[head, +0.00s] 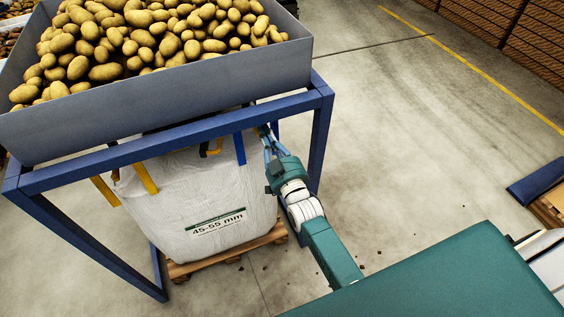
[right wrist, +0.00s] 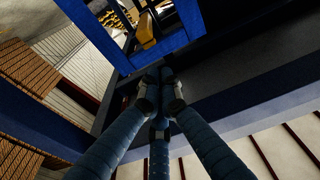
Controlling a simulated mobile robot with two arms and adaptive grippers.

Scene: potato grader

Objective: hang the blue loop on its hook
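The blue loop (head: 240,149) shows in the head view as a short upright strap at the front right of the white bulk bag (head: 205,205), just under the frame's front beam. Its hook cannot be made out. My right gripper (head: 266,138) reaches in beside the bag's right side, close to the right of the blue loop. In the right wrist view the right gripper's fingers (right wrist: 160,76) come together at the tips, and I see no strap between them. A yellow piece (right wrist: 147,30) shows beyond the tips. My left gripper is out of view.
A blue steel frame (head: 170,148) stands around the bag, under a grey hopper (head: 160,100) of potatoes. Its right leg (head: 320,140) is close to my right arm. Several yellow straps (head: 145,178) are on the bag. A wooden pallet (head: 230,255) is underneath.

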